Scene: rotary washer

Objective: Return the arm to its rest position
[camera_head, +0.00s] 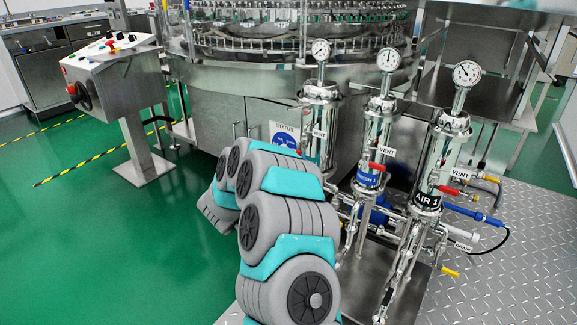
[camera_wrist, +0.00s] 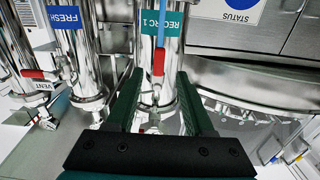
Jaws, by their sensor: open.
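My arm (camera_head: 285,220), grey with teal joints, reaches from the bottom of the head view towards the filter housings. Its far end and my gripper are hidden there behind the arm's own links. In the wrist view my gripper (camera_wrist: 160,103) shows two dark green fingers standing apart with nothing held between them. A steel cylinder labelled RECIRC 1 (camera_wrist: 160,48) with a red-handled valve (camera_wrist: 158,62) is in view beyond the fingers. I cannot tell how far the fingertips are from it.
Gauge-topped housings labelled FRESH 1 (camera_head: 375,135) and AIR 1 (camera_head: 440,160) stand right of my arm, with protruding valves and pipes. The round washer (camera_head: 225,105) is behind. A control box (camera_head: 112,75) stands on a pedestal at left. Green floor (camera_head: 130,240) is open left of my arm.

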